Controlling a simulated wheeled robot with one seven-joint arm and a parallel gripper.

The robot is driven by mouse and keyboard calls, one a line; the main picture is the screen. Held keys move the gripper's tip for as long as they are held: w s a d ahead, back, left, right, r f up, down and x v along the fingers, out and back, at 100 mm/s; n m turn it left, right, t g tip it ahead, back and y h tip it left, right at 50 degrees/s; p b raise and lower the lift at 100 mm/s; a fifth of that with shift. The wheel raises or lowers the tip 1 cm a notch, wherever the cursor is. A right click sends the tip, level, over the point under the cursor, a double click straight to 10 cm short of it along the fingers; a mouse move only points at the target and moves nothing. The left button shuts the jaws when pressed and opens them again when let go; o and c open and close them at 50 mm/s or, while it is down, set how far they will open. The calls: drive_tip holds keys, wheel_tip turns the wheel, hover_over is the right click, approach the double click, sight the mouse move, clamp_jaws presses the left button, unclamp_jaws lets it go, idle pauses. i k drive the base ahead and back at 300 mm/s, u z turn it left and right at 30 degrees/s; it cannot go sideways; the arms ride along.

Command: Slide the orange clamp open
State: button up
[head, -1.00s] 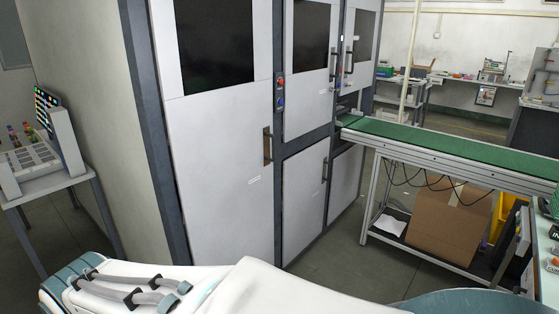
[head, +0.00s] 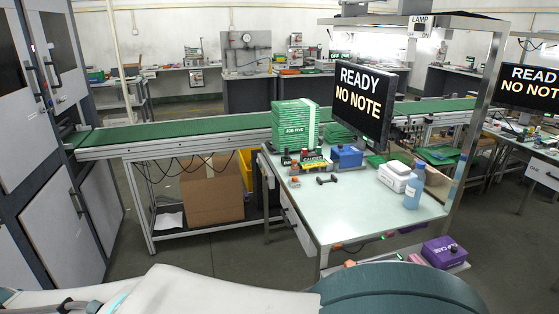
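I cannot pick out an orange clamp for certain in the head view. A small orange-red item (head: 295,182) lies at the left edge of the pale workbench (head: 352,208), too small to identify. My gripper is not in view; only white and teal parts of my own body show along the bottom.
A green conveyor (head: 180,129) runs behind. A purple case (head: 444,251) sits low at right.

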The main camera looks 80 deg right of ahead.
sight(295, 162)
drive_tip(key=z, duration=2.25)
drive_tip(key=i, duration=2.45)
drive_tip(key=z, duration=0.9)
